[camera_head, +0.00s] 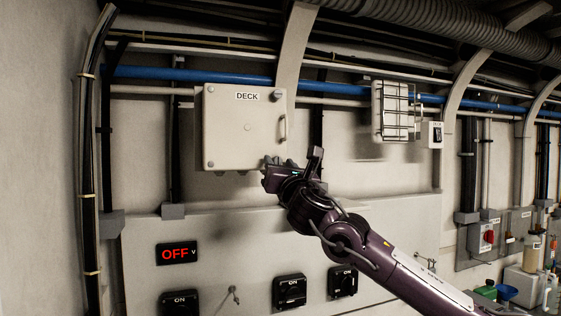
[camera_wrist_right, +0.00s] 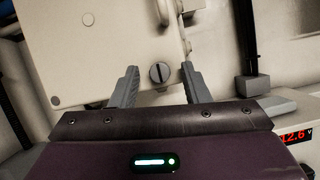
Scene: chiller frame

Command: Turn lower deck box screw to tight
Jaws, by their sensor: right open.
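The deck box (camera_head: 230,140) is a pale wall box labelled DECK, with its door closed, in the head view. Its lower screw (camera_wrist_right: 159,72) is a round slotted head near the door's corner in the wrist view. The slot looks nearly upright in that picture. My right gripper (camera_head: 291,165) is at the box's lower right corner and hides the lower screw in the head view. In the wrist view the two grey fingers of my right gripper (camera_wrist_right: 160,84) are spread, one on each side of the screw, without visible contact. My left gripper is not in view.
An upper screw (camera_head: 278,95) and a door handle (camera_head: 284,127) are on the box's right side. Below is a panel with a red OFF display (camera_head: 177,253) and black ON switches (camera_head: 290,291). A caged lamp (camera_head: 393,111) hangs to the right.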

